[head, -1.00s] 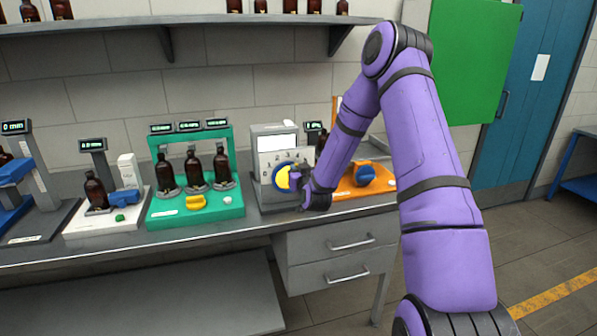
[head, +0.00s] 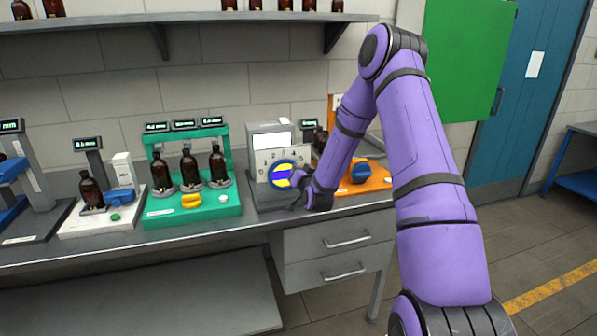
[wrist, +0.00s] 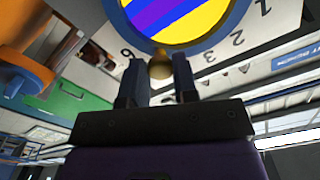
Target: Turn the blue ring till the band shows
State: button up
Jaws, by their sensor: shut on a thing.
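The blue ring (head: 269,179) surrounds a yellow round window on the front of a grey box (head: 258,201). A blue-purple band (head: 281,174) crosses the yellow face; in the wrist view the band (wrist: 163,14) runs at a slant between yellow areas. My gripper (head: 298,182) is at the ring's right side. In the wrist view my gripper (wrist: 158,76) is shut on a small brass knob (wrist: 160,66) at the edge of the ring (wrist: 127,30). Part of the knob is hidden between the fingers.
A green stand (head: 158,222) with amber bottles is left of the box. An orange base (head: 374,184) with a blue part is to the right, behind my arm. White number plates (head: 264,157) surround the ring. The bench's front edge is close below.

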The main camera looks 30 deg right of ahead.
jog(key=o, duration=0.9)
jog(key=v, duration=1)
jog(key=shift+s, duration=0.4)
jog(key=shift+a, duration=0.1)
